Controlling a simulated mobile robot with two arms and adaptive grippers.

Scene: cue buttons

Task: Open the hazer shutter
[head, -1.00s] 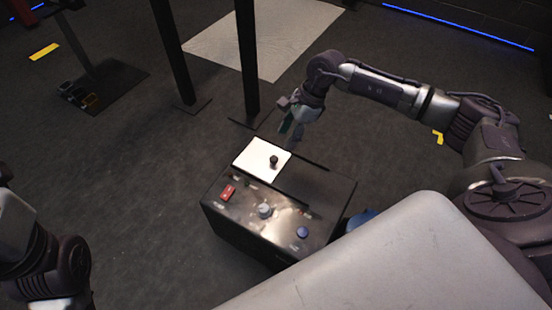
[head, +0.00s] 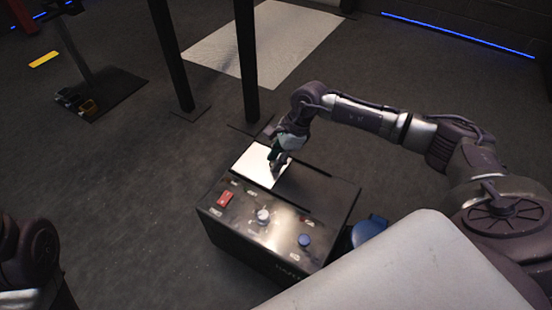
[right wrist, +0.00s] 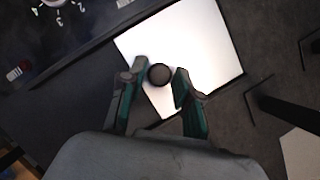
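The hazer is a black box (head: 268,263) with a bright white shutter plate (head: 250,164) at the far left of its top. In the right wrist view the white plate (right wrist: 205,50) carries a dark round knob (right wrist: 159,75). My right gripper (head: 276,160) is over the plate, and in the head view it hides the knob. In the right wrist view the right gripper (right wrist: 160,88) is open, with one finger on each side of the knob. A gap seems to show between the knob and the right-hand finger. My left gripper is not visible; only part of my left arm shows.
A blue object (head: 369,229) is right of the box. Black posts (head: 247,60) stand behind it. The floor to the left is open.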

